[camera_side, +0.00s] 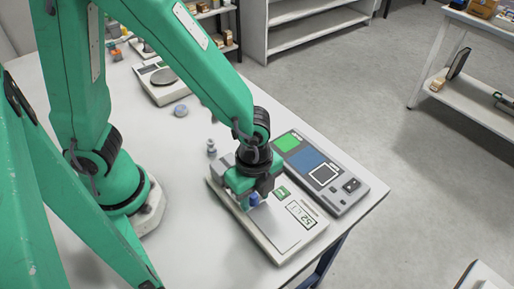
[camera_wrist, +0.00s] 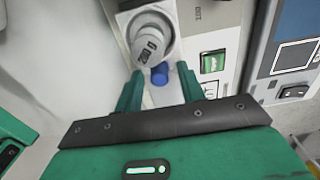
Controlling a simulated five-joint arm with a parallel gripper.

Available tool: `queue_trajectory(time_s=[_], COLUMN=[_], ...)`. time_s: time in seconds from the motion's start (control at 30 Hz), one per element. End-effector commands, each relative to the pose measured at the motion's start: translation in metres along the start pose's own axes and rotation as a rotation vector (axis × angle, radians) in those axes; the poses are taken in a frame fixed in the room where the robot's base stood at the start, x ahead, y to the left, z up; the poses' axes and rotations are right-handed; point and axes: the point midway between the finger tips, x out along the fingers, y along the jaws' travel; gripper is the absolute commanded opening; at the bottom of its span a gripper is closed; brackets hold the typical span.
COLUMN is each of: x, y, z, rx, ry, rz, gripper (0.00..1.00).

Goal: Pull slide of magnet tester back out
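The magnet tester (camera_side: 285,236) is a flat white device with a display and a small green panel, near the table's front edge. A blue knob (camera_wrist: 160,74), seemingly on its slide, also shows in the side view (camera_side: 253,199). My gripper (camera_wrist: 160,84) is open, with its green fingertips on either side of the knob and gaps between. In the side view my gripper (camera_side: 252,196) is low over the tester. A metal weight marked 200 g (camera_wrist: 150,42) is just beyond the knob, by a grey block. My gripper hides part of the tester.
A grey device (camera_side: 343,193) with green and blue panels lies close along the tester's right side. A small metal weight (camera_side: 212,148) stands behind the tester. A round grey piece (camera_side: 181,110) and a scale (camera_side: 163,78) are farther back on the table.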

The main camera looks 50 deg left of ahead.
Motion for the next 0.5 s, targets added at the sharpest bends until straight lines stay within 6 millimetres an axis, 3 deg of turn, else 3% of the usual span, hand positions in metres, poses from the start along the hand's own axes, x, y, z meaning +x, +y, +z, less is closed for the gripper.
queue_trajectory(time_s=[0.13,0.3,0.5], x=[0.0000,-0.0001,-0.0002], y=[0.0001,0.0001,0.0001], z=[0.0001,0.0001,-0.0002], rx=[0.000,0.000,0.000], ry=[0.000,0.000,0.000], rz=[0.000,0.000,0.000], gripper=[0.35,0.02,0.00])
